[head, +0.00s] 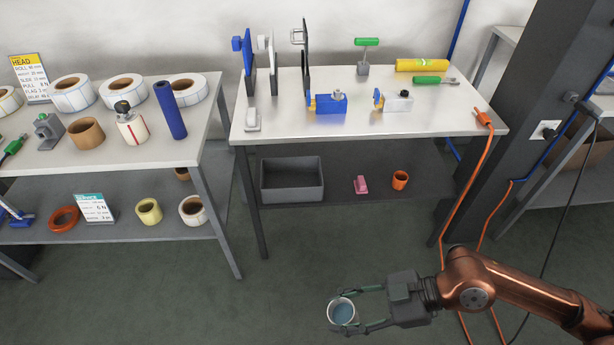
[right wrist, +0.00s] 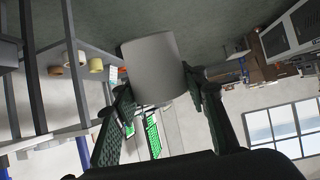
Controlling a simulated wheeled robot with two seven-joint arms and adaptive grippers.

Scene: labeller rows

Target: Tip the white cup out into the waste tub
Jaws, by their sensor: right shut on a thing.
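My right gripper (head: 356,310) is shut on the white cup (head: 341,314), with one finger on each side of it. The cup is held in front of the benches, over the floor. Its open top faces the head camera, it looks about upright, and bluish contents show inside. In the right wrist view the cup (right wrist: 153,68) sits between the fingers, and its contents are hidden. A grey open tub (head: 291,181), which looks like the waste tub, stands on the lower shelf of the middle bench, apart from the cup. It looks empty. My left gripper is not in view.
The middle bench top (head: 300,125) overhangs the tub. A pink item (head: 360,185) and an orange ring (head: 400,180) lie right of the tub on the shelf (head: 335,188). An orange cable (head: 470,190) hangs at the bench's right end. Floor before the bench is clear.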

